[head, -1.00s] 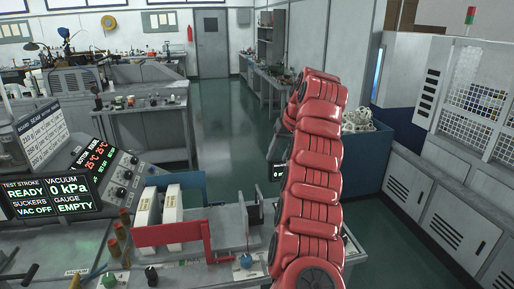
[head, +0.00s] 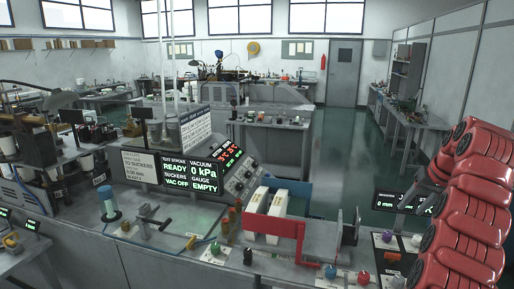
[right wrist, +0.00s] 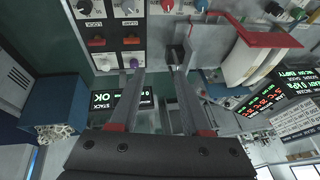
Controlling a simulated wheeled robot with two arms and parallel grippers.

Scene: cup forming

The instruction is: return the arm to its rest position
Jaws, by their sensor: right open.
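My right arm (head: 465,205), red and segmented, rises along the right edge of the head view and is partly cut off by it. Its gripper cannot be made out clearly there. In the right wrist view my right gripper (right wrist: 158,64) is open, with its two grey fingers apart and nothing seen held between them. The fingers point over a control panel with knobs and an opening of the bench. My left arm and gripper are not in view.
The bench holds a red bracket (head: 275,227), white upright blocks (head: 257,200), status screens (head: 190,172) and coloured knobs (head: 363,277). A blue bin (right wrist: 52,105) shows in the right wrist view. An open floor aisle (head: 340,140) runs back to a grey door (head: 343,73).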

